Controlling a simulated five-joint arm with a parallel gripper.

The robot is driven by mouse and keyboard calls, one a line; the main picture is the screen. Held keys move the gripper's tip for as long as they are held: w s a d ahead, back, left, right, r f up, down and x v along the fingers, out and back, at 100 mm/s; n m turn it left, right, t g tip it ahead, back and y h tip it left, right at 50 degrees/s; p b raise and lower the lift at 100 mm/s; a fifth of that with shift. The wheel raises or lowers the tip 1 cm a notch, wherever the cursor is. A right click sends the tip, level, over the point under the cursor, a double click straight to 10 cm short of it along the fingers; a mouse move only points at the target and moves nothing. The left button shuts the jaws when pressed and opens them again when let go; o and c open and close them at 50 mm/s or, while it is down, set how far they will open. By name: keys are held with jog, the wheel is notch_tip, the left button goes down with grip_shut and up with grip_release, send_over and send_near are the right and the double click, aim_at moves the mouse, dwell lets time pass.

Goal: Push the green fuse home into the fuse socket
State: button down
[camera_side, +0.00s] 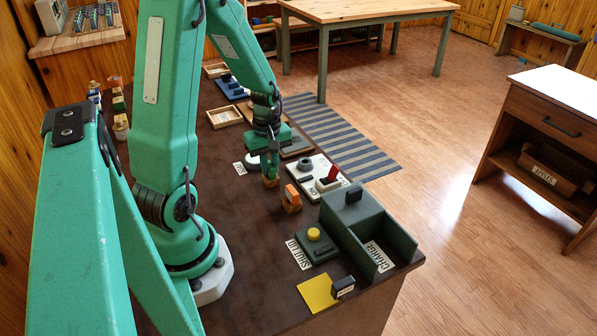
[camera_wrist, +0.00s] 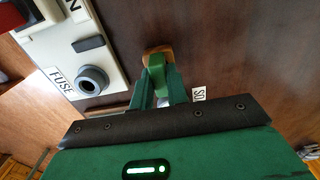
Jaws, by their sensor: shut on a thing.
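My gripper (camera_wrist: 158,88) is shut on the green fuse (camera_wrist: 156,66), seen between the two green fingers in the wrist view. The fuse is at a small wooden holder (camera_wrist: 153,50); I cannot tell whether it still sits in it. In the side view my gripper (camera_side: 270,168) is low over this holder (camera_side: 270,182), and the fingers mostly hide the fuse. The fuse socket (camera_wrist: 92,80), a grey ring with a dark hole, is on a white panel left of the fuse in the wrist view. It also shows in the side view (camera_side: 306,164), right of my gripper, with its hole empty.
A red switch lever (camera_side: 332,174) stands on the white panel (camera_side: 318,194) beside the socket. An orange fuse (camera_side: 292,192) in a wooden holder is close to my gripper. A yellow button (camera_side: 313,234) and a grey-green charger box (camera_side: 352,212) are nearer the front.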

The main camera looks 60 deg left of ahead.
aim_at(271, 164)
jog(key=shift+r, duration=0.7)
dwell(0.7)
jog(key=shift+r, duration=1.2)
jog(key=shift+w, duration=0.15)
jog(key=w+r, duration=0.6)
jog(key=w, duration=0.4)
jog(key=shift+r, duration=0.2)
jog(key=shift+w+f, duration=0.1)
jog(key=shift+f, duration=0.15)
jog(key=shift+f, duration=2.65)
jog(key=shift+f, duration=1.15)
